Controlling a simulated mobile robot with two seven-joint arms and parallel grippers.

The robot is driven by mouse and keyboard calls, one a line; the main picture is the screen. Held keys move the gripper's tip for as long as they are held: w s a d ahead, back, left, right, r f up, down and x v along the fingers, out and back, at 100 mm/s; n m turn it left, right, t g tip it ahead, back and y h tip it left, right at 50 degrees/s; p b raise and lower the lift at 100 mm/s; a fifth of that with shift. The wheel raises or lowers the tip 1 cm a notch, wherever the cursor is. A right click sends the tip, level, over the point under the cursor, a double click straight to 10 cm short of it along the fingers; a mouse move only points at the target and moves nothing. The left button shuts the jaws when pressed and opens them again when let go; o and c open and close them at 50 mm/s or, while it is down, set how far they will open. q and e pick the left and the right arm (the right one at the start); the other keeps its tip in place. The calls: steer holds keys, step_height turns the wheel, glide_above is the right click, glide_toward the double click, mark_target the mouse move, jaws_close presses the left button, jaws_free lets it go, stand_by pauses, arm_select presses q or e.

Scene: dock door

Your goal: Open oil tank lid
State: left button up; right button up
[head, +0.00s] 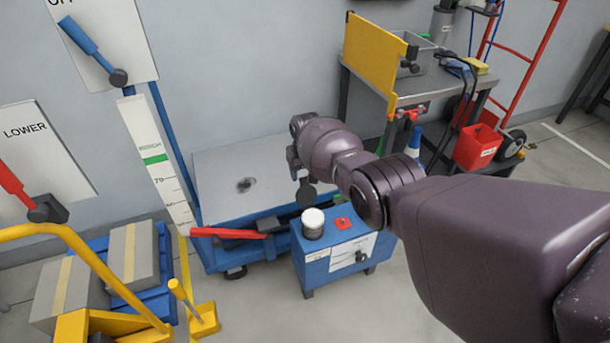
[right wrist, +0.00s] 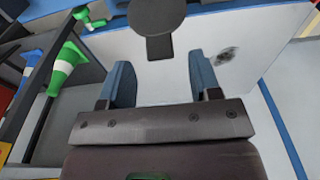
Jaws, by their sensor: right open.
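The small blue tank (head: 318,268) stands on the floor in the middle of the head view. On its top is a short round neck or cap (head: 313,220) with a pale top and dark sides. My right gripper (head: 297,163) is above and behind the tank, open, with its two blue fingers apart in the right wrist view (right wrist: 162,82). A dark round disc with a short tab (right wrist: 157,18) shows just beyond the fingers. A dark rounded piece (head: 306,193) also hangs below the gripper in the head view; I cannot tell what it is attached to. My left gripper is not in view.
A workbench (head: 425,90) with a red bin (head: 477,147) stands at the back right. Yellow rails and grey boxes (head: 68,290) fill the left front.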

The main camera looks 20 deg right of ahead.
mark_target(305, 185)
step_height(305, 185, up, 8)
steer(key=p, duration=0.2)
steer(key=shift+s+p, duration=0.35)
steer(key=shift+s, duration=0.1)
